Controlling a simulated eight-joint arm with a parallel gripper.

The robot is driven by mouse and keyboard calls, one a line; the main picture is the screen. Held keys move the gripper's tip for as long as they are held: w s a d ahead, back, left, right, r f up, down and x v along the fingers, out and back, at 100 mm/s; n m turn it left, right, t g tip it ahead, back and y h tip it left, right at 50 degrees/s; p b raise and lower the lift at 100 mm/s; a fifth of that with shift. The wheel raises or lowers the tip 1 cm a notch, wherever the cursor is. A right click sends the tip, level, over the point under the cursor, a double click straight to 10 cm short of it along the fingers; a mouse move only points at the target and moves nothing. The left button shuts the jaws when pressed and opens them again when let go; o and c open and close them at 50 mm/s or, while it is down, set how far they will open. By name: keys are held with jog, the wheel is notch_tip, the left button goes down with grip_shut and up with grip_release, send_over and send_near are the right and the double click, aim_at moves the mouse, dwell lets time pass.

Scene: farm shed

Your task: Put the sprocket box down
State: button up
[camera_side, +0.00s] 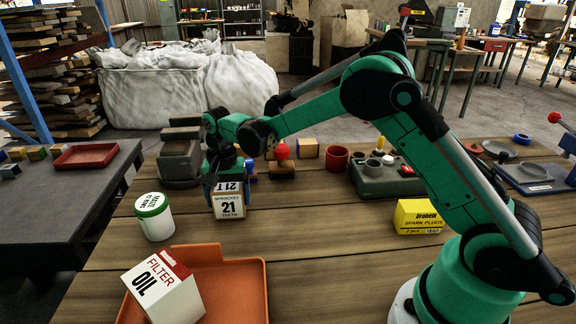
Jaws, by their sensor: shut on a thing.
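The sprocket box (229,207), a small white and brown carton marked "21 teeth", is left of the middle of the wooden table. My gripper (226,182) points down over it, with its fingers on either side of the box's upper part, and is shut on it. The box looks upright. Its underside is at or close to the table top; I cannot tell whether it touches. The box's back is hidden.
A white jar with a green lid (154,216) stands left of the box. An orange tray (238,285) with an oil filter box (162,288) is in front. A yellow spark plug box (419,216) is to the right. Bare planks lie between them. A grey-green machine (180,155) stands behind.

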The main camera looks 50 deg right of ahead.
aim_at(227, 187)
jog(key=o, duration=1.2)
jog(key=shift+f, duration=0.1)
jog(key=shift+c, duration=0.2)
notch_tip(227, 187, up, 12)
jog(key=shift+r, duration=0.1)
jog(key=s+d+n+t, duration=0.1)
jog(key=s+n+t, duration=0.6)
jog(key=s, duration=0.9)
jog(key=shift+s+d+f+n, duration=0.2)
jog(key=shift+s+f+n, duration=0.2)
jog(key=shift+n, duration=0.6)
